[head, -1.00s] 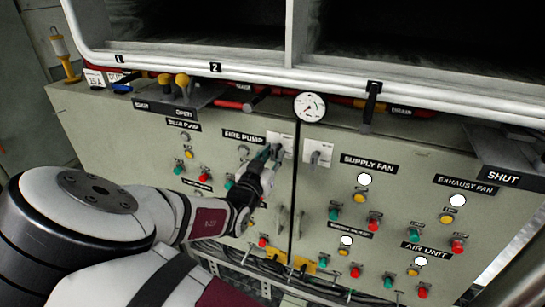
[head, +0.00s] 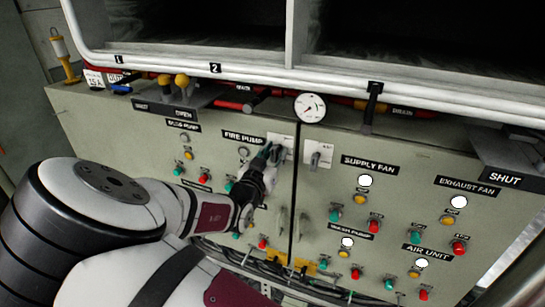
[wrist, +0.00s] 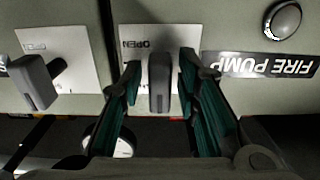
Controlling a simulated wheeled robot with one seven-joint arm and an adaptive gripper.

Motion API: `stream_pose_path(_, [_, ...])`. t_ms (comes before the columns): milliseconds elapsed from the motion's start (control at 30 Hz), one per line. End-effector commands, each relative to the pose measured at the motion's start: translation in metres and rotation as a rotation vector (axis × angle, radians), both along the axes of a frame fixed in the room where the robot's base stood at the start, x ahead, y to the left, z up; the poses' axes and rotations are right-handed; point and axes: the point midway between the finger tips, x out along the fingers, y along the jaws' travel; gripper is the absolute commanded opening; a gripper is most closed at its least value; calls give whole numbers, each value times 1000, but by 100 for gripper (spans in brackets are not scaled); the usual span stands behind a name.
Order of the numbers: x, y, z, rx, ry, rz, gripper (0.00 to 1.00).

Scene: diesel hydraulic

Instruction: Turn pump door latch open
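The left latch handle (wrist: 159,82), a grey lever on a white plate marked OPEN, stands upright in the wrist view. In the head view my gripper partly hides it beside the white plate (head: 288,141), right of the FIRE PUMP label. My gripper (wrist: 160,72) is open, with one green-padded finger on each side of this lever; small gaps show, so it is not clamped. In the head view my gripper (head: 268,155) is at the plate. A second similar latch (wrist: 35,82) is on the neighbouring door, also seen in the head view (head: 316,157).
A round gauge (head: 310,107) sits above the door seam. Coloured buttons and lamps cover the panel, including a FIRE PUMP lamp (head: 244,152). A white rail (head: 250,72) and pipes run above. Loose cables (head: 270,268) hang below the doors.

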Motion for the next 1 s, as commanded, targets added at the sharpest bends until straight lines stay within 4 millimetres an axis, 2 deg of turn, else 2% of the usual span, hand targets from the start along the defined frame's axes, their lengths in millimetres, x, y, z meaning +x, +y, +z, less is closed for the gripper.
stream_pose_path(367, [3, -1, 0, 0, 0, 0, 29])
stream_pose_path(800, [33, -13, 1, -1, -3, -2, 29])
stream_pose_path(833, [35, -13, 1, -1, -3, -2, 31])
stream_pose_path(933, [37, -14, 2, -2, -5, -2, 48])
stream_pose_path(1000, [37, -14, 2, -2, -6, -2, 51])
